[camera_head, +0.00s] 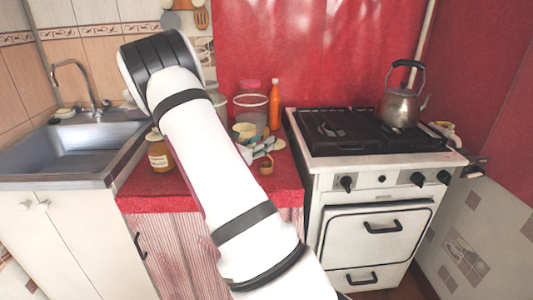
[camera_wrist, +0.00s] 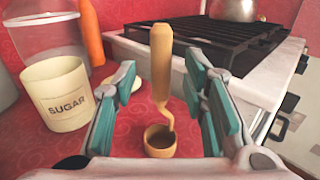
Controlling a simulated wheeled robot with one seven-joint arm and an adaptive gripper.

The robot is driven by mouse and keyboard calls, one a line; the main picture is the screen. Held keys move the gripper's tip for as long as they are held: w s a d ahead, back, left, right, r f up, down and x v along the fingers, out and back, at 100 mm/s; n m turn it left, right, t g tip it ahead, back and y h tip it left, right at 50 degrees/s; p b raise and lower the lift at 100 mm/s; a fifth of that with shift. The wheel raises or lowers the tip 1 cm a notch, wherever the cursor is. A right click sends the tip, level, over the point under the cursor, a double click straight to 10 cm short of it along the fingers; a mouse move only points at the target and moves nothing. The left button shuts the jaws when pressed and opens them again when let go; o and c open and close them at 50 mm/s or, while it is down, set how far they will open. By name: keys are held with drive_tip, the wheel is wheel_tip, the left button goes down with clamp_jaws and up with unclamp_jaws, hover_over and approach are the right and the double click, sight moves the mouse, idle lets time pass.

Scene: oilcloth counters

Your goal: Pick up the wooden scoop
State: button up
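The wooden scoop (camera_wrist: 160,70) stands upright on the red counter in the wrist view, its handle up and its small round cup (camera_wrist: 160,142) resting low. My gripper (camera_wrist: 163,85) is open, with a teal-padded finger on each side of the scoop and a gap to each. In the head view the scoop's cup (camera_head: 266,166) shows at the right edge of the red counter, beside my gripper (camera_head: 258,148). My white arm hides part of the counter there.
A cream sugar canister (camera_wrist: 58,95) stands left of my gripper, with a clear jar (camera_wrist: 40,38) and an orange bottle (camera_wrist: 91,32) behind. The stove (camera_head: 375,150) with a kettle (camera_head: 400,105) borders the counter on the right. A honey-coloured jar (camera_head: 160,155) stands at the left.

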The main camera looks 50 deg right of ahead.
drive_tip(key=shift+s+d, duration=0.1)
drive_tip(key=shift+d, duration=1.25)
clamp_jaws()
drive_tip(key=shift+r, duration=0.1)
